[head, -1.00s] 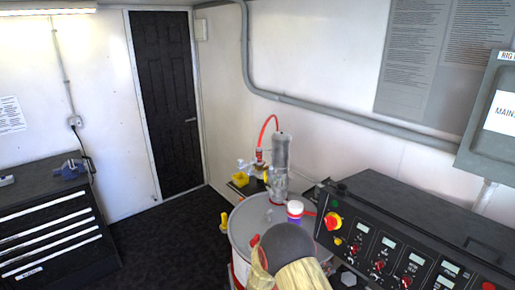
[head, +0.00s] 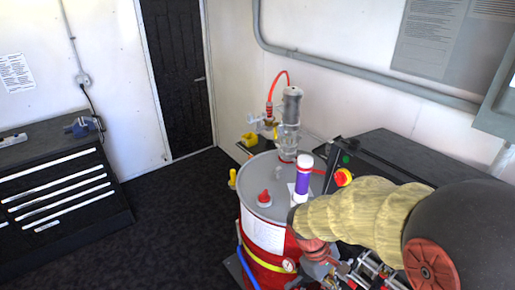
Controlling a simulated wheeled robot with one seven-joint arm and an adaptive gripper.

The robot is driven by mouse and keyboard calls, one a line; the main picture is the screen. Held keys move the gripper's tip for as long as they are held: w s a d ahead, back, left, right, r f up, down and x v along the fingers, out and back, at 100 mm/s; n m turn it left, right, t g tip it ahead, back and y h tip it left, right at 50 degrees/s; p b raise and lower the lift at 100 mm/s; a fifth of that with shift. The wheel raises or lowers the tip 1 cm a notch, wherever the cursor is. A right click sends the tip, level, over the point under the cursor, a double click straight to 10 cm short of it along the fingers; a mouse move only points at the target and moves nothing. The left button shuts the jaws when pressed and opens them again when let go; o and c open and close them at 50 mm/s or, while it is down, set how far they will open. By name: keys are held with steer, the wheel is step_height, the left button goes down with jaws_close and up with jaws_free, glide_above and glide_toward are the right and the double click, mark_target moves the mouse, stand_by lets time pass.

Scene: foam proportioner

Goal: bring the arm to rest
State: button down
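My arm comes in from the lower right of the head view, with a tan ribbed sleeve (head: 365,215) and a dark rounded link in front of the control console. My gripper is not clearly seen; the arm's lower parts run off the bottom edge. The sleeve overlaps the right side of a red drum (head: 262,235) with a grey lid. A purple and white canister (head: 303,176) stands upright by the lid's right edge, close to the sleeve. I cannot tell whether they touch.
A pump (head: 291,110) with a red hose rises behind the drum. The black console (head: 400,155) is partly hidden by my arm. A black tool chest (head: 60,190) with a blue vise stands at left. Dark floor between chest and drum is clear.

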steer(key=s+a+r+m+t+y+b, duration=0.2)
steer(key=s+r+m+t+y+b, duration=0.2)
steer(key=s+r+m+t+b, duration=0.3)
step_height(320, 180, up, 4)
steer(key=shift+s+a+m+t+y+b, duration=0.2)
steer(key=shift+s+m+t+y+b, duration=0.2)
steer(key=shift+s+t+b, duration=0.2)
